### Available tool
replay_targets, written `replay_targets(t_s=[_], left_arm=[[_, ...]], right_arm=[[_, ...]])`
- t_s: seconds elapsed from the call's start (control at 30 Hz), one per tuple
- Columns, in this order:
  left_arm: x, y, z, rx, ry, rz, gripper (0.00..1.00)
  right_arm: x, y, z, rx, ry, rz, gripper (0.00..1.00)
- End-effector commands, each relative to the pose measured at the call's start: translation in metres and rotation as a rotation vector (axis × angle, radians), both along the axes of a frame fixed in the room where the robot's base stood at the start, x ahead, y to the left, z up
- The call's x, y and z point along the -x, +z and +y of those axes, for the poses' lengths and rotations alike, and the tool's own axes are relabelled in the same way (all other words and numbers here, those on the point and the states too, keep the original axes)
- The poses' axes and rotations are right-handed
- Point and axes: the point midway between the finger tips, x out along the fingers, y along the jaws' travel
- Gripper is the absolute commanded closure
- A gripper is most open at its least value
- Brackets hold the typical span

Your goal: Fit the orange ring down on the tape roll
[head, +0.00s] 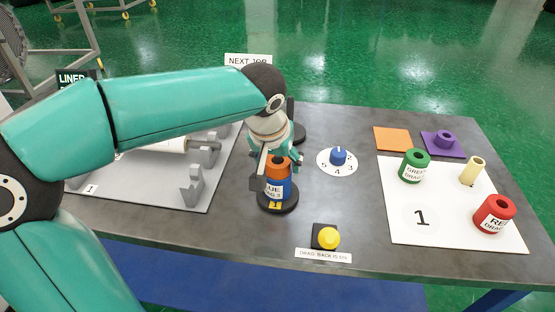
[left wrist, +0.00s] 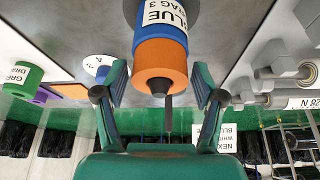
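The orange ring (head: 277,168) sits on top of the blue tape roll (head: 287,187), which carries a white label and stands upright on a round black base (head: 292,203). My left gripper (head: 270,156) is over the ring from above. In the left wrist view, which is upside down, the orange ring (left wrist: 160,62) adjoins the blue roll (left wrist: 160,20), and a dark rod (left wrist: 168,112) sticks out of the ring's hole. The fingers of my left gripper (left wrist: 159,82) are spread on both sides of the ring, with small gaps. My right gripper is not in view.
A blue dial (head: 338,156) and a yellow button (head: 329,237) stand to the right. A white board (head: 410,238) holds a green roll (head: 414,165), a red roll (head: 494,213) and a cream cylinder (head: 472,170). A grey rack (head: 200,200) lies left. Bare table separates these groups.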

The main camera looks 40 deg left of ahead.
Motion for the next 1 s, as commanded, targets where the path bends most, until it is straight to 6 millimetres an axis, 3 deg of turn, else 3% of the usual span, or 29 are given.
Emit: replay_targets(t_s=[0.47, 1.0], left_arm=[[0.002, 0.007, -0.001, -0.001, -0.001, -0.001, 0.19], [0.034, 0.094, -0.016, 0.001, -0.002, -0.004, 0.19]], right_arm=[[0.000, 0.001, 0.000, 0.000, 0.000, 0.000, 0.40], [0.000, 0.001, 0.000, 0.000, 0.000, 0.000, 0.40]])
